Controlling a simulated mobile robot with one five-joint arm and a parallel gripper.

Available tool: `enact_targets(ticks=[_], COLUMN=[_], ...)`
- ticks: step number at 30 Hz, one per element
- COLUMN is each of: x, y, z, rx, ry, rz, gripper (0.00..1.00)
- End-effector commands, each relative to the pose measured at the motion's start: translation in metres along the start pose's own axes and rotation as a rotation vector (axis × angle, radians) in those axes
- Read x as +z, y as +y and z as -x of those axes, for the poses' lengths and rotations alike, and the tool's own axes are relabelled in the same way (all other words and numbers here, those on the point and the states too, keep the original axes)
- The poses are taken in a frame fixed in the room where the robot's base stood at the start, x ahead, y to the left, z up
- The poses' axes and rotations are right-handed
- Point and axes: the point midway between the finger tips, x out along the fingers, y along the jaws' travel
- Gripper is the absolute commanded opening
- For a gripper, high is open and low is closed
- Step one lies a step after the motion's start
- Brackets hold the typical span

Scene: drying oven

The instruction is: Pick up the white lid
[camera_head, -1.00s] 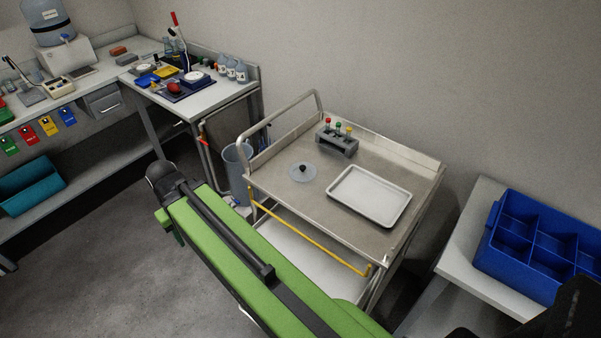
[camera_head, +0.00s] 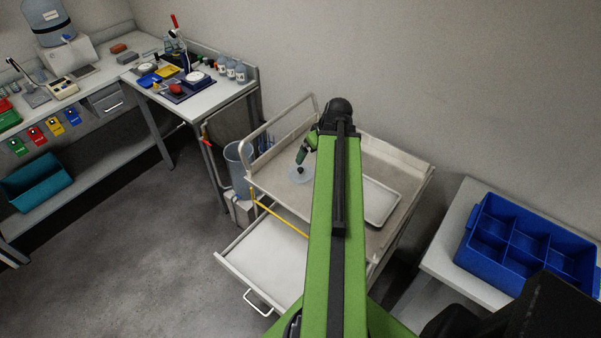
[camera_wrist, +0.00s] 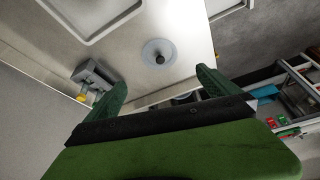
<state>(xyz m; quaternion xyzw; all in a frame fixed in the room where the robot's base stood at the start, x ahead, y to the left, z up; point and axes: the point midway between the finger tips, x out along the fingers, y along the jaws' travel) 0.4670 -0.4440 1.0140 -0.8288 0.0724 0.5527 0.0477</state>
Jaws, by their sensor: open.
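The white lid (camera_head: 294,179) is a pale, round, thin disc with a dark knob at its centre. It lies flat on the metal cart's top (camera_head: 268,180), left of the tray. In the wrist view the lid (camera_wrist: 150,47) lies beyond the fingertips, between their lines and uncovered. My gripper (camera_wrist: 160,84) is open and empty, its two green fingers spread wide. In the head view my gripper (camera_head: 306,148) hangs over the cart near the lid, partly hidden by my arm, and looks apart from it.
A white tray (camera_head: 381,204) lies right of the lid. A grey tube rack (camera_wrist: 92,78) stands near the cart's edge in the wrist view; my arm hides it in the head view. The cart has a raised rail (camera_head: 270,130). A blue divided crate (camera_head: 520,240) stands at right.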

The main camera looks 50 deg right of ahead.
Motion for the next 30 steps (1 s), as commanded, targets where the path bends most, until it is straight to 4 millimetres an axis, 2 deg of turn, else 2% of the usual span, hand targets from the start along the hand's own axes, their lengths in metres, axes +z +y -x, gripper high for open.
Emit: enact_targets(ticks=[16,19,25,30], x=[0.004,0.003,0.002,0.006], y=[0.001,0.000,0.001,0.003], z=[-0.114,-0.123,-0.124,-0.149], rx=[0.000,0.000,0.000,0.000], ry=[-0.002,-0.002,-0.002,-0.002], rz=[0.000,0.000,-0.001,-0.002], gripper=[1.00,1.00,1.00,1.00])
